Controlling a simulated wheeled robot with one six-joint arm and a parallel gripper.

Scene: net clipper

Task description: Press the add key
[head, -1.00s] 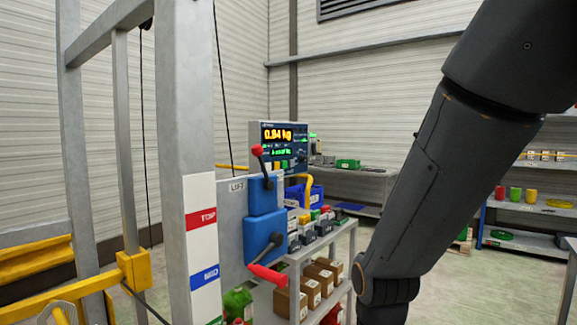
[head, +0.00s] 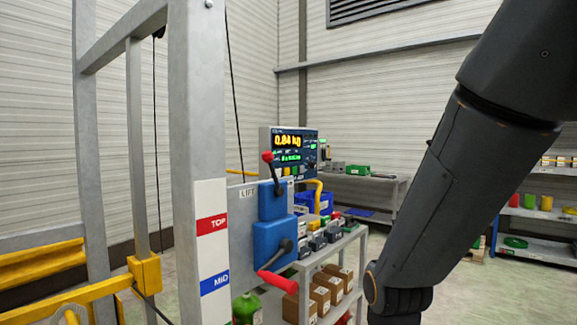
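A weighing display (head: 289,143) with a dark face and yellow digits, about 0.84 kg, stands near the middle of the head view behind the lift panel. Smaller green text and small keys show on its face. The key labels are too small to read, so I cannot tell which is the add key. The red-knobbed lever in front hides part of its lower left. My arm comes down from the upper right. My gripper is out of view below the frame, and what it holds is not shown.
A blue lift control box (head: 273,243) with red-handled levers is fixed beside a grey post (head: 203,130) marked TOP and MID. A grey shelf cart (head: 333,255) holds boxes and small parts. Yellow rails stand at left. A bench and shelves stand behind, with open floor between.

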